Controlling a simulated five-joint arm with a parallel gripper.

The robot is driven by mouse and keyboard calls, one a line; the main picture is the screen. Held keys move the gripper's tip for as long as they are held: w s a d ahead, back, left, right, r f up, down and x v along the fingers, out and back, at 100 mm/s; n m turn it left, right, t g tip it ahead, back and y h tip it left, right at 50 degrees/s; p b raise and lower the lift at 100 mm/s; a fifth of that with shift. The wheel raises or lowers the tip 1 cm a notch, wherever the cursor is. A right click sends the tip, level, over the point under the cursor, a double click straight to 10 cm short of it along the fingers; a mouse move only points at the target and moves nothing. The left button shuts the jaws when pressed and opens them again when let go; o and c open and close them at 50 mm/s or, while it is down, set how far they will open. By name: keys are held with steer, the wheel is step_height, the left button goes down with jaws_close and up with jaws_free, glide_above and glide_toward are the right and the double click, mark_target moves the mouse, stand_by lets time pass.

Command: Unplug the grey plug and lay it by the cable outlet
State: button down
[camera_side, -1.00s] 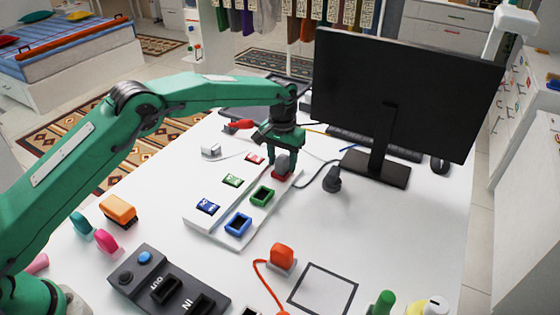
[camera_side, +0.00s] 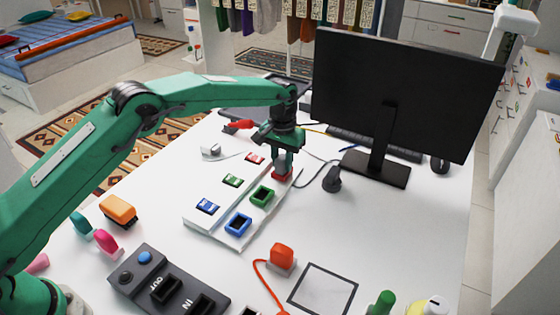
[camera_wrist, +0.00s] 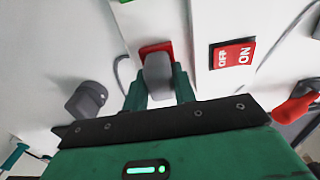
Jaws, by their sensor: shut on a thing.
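The grey plug (camera_side: 282,163) stands in the red socket (camera_side: 281,176) at the far end of the white power strip (camera_side: 214,237). In the wrist view the plug (camera_wrist: 158,76) is between my two green fingers, with the red socket rim (camera_wrist: 150,50) just beyond it. My gripper (camera_side: 285,162) points down and is shut on the plug; it also shows in the wrist view (camera_wrist: 160,88). The dark grey cable outlet (camera_side: 332,180) stands to the right of the socket, with a dark cable at it. It also shows in the wrist view (camera_wrist: 88,99).
Green (camera_side: 262,196) and blue (camera_side: 238,224) sockets and several switches share the strip. A monitor (camera_side: 400,95) stands behind the outlet. A small white plug (camera_side: 211,151) lies left of the strip.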

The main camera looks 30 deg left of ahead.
steer(key=shift+r, duration=1.4)
stand_by(1.6)
steer(key=shift+r, duration=1.85)
step_height(320, 180, up, 5)
steer(key=s+d+f+m+t+h, duration=0.1)
steer(key=d+f+m+t+h, duration=0.15)
steer(key=d+t, duration=0.4)
steer(key=s+d+r+m+t+h, duration=0.2)
steer(key=s+d+m+t+h, duration=0.3)
steer(key=s, duration=0.6)
step_height(320, 180, down, 6)
steer(key=d+n+g+y, duration=0.1)
stand_by(0.4)
steer(key=shift+f+n+g+y, duration=0.1)
steer(key=shift+n+g+y, duration=0.15)
